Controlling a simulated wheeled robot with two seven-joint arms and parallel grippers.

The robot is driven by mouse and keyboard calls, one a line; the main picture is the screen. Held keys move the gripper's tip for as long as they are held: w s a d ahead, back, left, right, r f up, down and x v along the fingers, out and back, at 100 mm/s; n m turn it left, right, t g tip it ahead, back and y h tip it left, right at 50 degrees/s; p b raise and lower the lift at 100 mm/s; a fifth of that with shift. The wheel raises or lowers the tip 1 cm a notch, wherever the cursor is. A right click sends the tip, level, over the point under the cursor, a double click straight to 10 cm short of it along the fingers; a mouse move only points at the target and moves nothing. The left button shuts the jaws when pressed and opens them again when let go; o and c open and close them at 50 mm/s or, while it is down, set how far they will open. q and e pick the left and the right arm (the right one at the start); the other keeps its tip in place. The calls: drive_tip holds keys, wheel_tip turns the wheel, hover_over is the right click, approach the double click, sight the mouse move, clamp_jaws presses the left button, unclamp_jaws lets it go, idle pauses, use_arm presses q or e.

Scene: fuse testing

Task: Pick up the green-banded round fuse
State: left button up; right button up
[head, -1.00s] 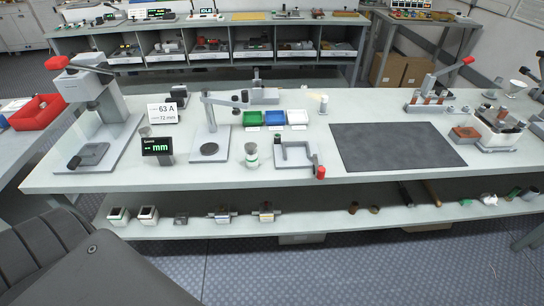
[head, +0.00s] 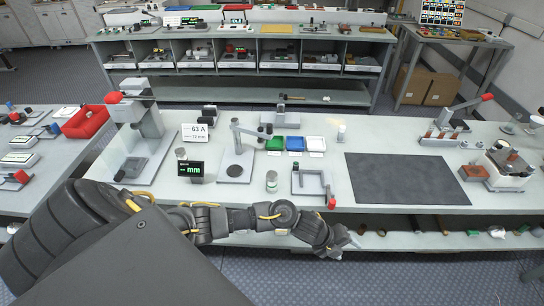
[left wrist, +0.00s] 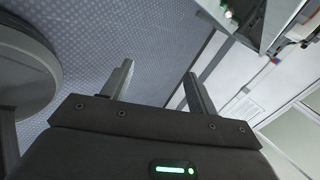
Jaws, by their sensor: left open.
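The round fuse with the green band (head: 271,181) stands upright on the near part of the workbench, between the small stand and the grey U-shaped fixture. My left arm comes in from the left, below the bench's front edge. Its gripper (head: 350,243) is to the right of the fuse and nearer to me, in front of the lower shelf. In the left wrist view the left gripper (left wrist: 157,78) has its two fingers wide apart with nothing between them. That view shows floor and furniture, and no fuse. My right gripper is not in view.
The grey fixture with a red knob (head: 312,183) stands right of the fuse. The stand with a post (head: 235,165) and the green "mm" display (head: 191,169) are to its left. Green, blue and white trays (head: 294,144) lie behind. A dark mat (head: 405,180) covers the bench at right.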

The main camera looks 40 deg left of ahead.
use_arm(q)
wheel_tip(320, 180, up, 8)
drive_tip(key=d+m+p, duration=0.1)
drive_tip(key=m+p, duration=0.1)
drive_tip(key=m, duration=0.2)
wheel_tip(320, 180, up, 14)
drive_tip(key=m+g+y+p, duration=0.1)
drive_tip(key=m+g+y, duration=0.55)
drive_tip(key=m, duration=0.85)
hover_over(271, 174)
drive_tip(key=shift+w+f+t, duration=0.1)
drive_tip(key=shift+w+t, duration=0.05)
drive_tip(key=shift+t, duration=0.3)
wheel_tip(271, 174, down, 5)
drive_tip(key=shift+r, duration=0.1)
drive_tip(key=shift+w+f, duration=0.1)
drive_tip(key=shift+f, duration=0.35)
drive_tip(key=shift+d+f, duration=0.1)
drive_tip(key=shift+f, duration=0.05)
drive_tip(key=f, duration=0.1)
drive_tip(key=f+p, duration=0.2)
drive_tip(key=shift+s+f, duration=0.25)
drive_tip(key=shift+s, duration=0.05)
drive_tip(key=shift+w+f, duration=0.1)
drive_tip(key=shift+f, duration=0.6)
drive_tip(key=c, duration=1.2)
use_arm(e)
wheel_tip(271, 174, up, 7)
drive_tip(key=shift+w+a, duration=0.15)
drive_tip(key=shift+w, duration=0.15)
